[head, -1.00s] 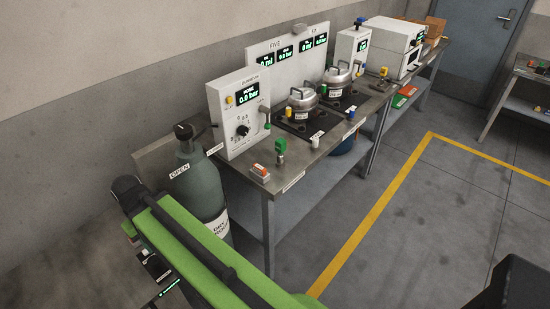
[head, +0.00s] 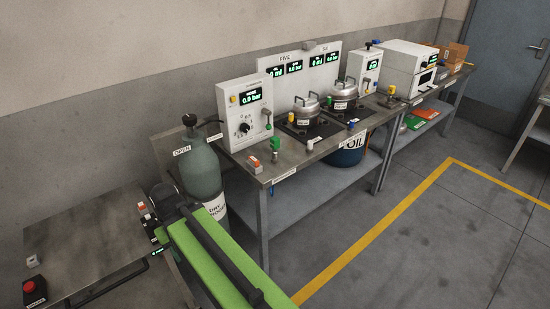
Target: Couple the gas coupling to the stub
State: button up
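A small green fitting (head: 275,144) stands upright near the front left of the steel bench, by the grey control box (head: 244,111). Other small fittings stand along the bench, a blue one (head: 351,125) at the front edge and a yellow one (head: 391,90) farther right. I cannot tell which is the gas coupling and which is the stub; their labels are too small to read. My green arm reaches in from the bottom, its dark joint near the gas cylinder (head: 200,165). My gripper's fingers do not show.
Two metal pots (head: 305,110) (head: 344,95) stand on the bench (head: 262,170). An orange-red switch (head: 255,164) sits at its front left corner. A lower table (head: 80,250) with a red button (head: 35,291) is at left. The floor at right is clear inside a yellow line (head: 400,208).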

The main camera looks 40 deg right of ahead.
aim_at(274, 143)
jog(key=z, duration=0.2)
jog(key=i, duration=0.9)
jog(key=u, duration=0.1)
